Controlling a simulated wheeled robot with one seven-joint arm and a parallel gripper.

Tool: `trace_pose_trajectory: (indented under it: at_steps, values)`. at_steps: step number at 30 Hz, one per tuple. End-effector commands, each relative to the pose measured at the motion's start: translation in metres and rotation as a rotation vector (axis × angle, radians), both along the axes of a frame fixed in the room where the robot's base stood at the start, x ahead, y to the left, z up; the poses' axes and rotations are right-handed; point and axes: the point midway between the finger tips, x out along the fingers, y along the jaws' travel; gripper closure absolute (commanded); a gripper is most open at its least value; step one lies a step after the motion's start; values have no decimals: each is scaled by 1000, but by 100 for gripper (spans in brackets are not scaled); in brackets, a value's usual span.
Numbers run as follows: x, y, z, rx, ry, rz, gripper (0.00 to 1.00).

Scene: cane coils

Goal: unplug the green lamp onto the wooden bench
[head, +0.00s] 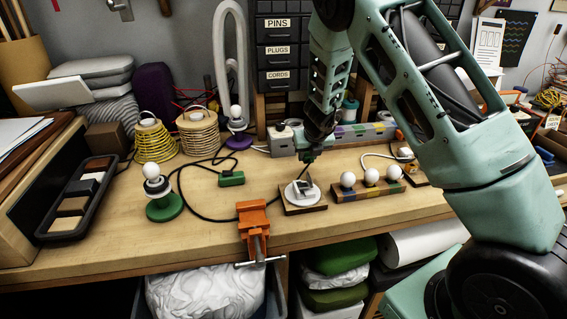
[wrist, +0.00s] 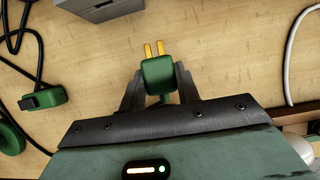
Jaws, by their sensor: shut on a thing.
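The green lamp (head: 163,207) stands upright on the wooden bench (head: 120,240) at left, with a white bulb on a green base. A black cord joins it to a green inline switch (head: 231,179), also seen in the wrist view (wrist: 42,98). My gripper (head: 308,157) is shut on the green plug (wrist: 158,72), whose two brass prongs are bare and point away from my gripper. The plug is out of any socket, held above the bench. The grey power strip (head: 345,135) with coloured sections is behind; its end shows in the wrist view (wrist: 100,8).
A white round fitting on a wooden block (head: 303,208) and a bulb board (head: 368,188) stand in front of my gripper. An orange vise (head: 253,220) grips the front edge. A purple lamp (head: 238,141) stands behind.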

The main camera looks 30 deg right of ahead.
Motion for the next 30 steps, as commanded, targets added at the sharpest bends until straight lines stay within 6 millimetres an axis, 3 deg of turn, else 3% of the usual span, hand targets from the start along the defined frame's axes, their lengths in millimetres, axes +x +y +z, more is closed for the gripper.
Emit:
trace_pose_trajectory:
  at_steps: [3, 16, 30]
  values:
    - [1, -10, 1, -3, 0, -10, 91]
    - [0, -10, 2, -2, 1, -11, 91]
    - [0, -9, -36, -3, 1, -10, 91]
